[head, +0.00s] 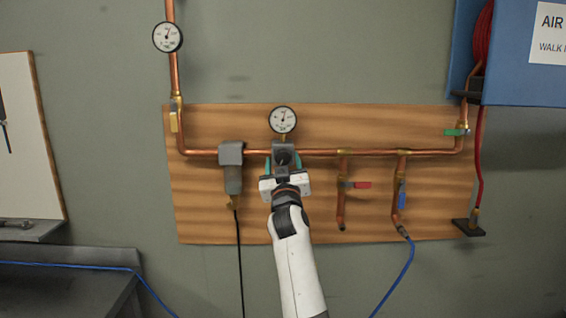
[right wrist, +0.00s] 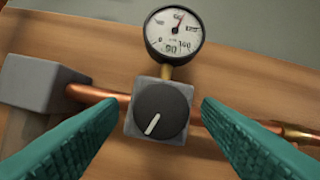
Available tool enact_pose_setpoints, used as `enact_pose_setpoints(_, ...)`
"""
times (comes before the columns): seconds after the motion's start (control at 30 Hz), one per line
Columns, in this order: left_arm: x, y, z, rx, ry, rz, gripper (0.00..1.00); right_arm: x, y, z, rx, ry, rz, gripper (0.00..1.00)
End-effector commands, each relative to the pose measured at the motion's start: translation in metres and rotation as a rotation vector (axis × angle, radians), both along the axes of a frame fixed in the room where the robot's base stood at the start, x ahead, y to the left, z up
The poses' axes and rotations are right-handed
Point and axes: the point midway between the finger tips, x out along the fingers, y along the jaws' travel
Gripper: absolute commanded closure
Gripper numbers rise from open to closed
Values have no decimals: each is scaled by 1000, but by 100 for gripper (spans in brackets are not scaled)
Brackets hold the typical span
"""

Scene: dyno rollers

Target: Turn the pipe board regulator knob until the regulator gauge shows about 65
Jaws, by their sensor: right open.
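The regulator knob (right wrist: 162,110) is a dark round dial on a grey square body (right wrist: 135,122), set in the copper pipe. Its white mark points to the lower left in the right wrist view. The regulator gauge (right wrist: 175,30) stands just above it, also seen in the head view (head: 283,119). Its needle points up and slightly right; the exact reading is too small to tell. My right gripper (head: 284,166) is open, its teal fingers on either side of the knob, with gaps visible in the right wrist view. In the head view it mostly hides the knob. My left gripper is not in view.
The wooden board (head: 340,225) carries a copper pipe, a grey filter unit (head: 231,155) left of the regulator, and red (head: 358,185) and blue (head: 402,195) valve handles to the right. Another gauge (head: 167,37) sits upper left. A blue cabinet (head: 520,80) is upper right.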

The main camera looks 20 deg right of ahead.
Motion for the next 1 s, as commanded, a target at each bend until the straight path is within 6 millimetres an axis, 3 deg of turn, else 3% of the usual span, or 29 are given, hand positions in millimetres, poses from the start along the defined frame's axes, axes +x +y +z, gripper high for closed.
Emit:
enact_pose_setpoints(0.33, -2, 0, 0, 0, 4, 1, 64, 3, 0, 1, -1, 1, 0, 41)
enact_pose_setpoints(0.6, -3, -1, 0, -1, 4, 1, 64, 3, 0, 1, -1, 1, 0, 86)
enact_pose_setpoints(0.83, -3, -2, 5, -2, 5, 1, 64, 3, -1, 2, -17, 6, 0, 86)
enact_pose_setpoints(1.0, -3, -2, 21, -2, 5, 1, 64, 3, -2, 5, -79, 25, -1, 86)
